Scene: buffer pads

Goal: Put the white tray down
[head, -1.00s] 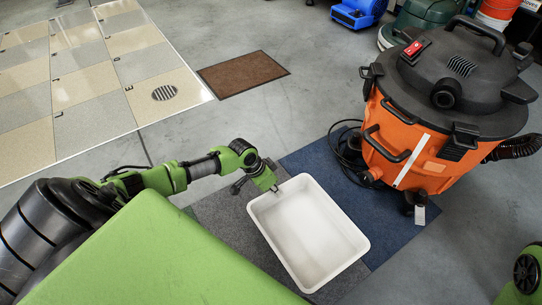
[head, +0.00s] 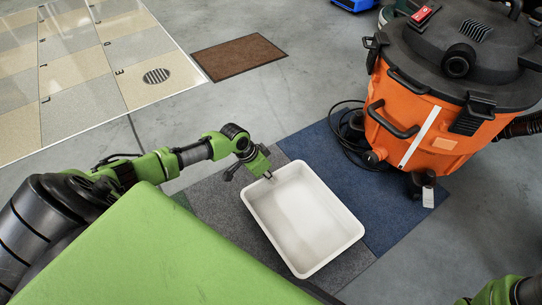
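The white tray (head: 335,258) is an empty, shallow, rounded rectangular tub in the middle of the head view. It is level or nearly so, over the grey and blue floor pads. I cannot tell whether its underside touches them. My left gripper (head: 267,177) is at the tray's far left corner and appears shut on the rim there. The fingertips are small and partly hidden. My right gripper is out of view; only a bit of that arm shows at the bottom right.
The grey pad (head: 222,205) and blue pad (head: 375,195) lie side by side under the tray. An orange and black vacuum (head: 440,105) with a dark cable stands to the right. A brown mat (head: 238,57) lies farther back. Bare concrete is open at the right front.

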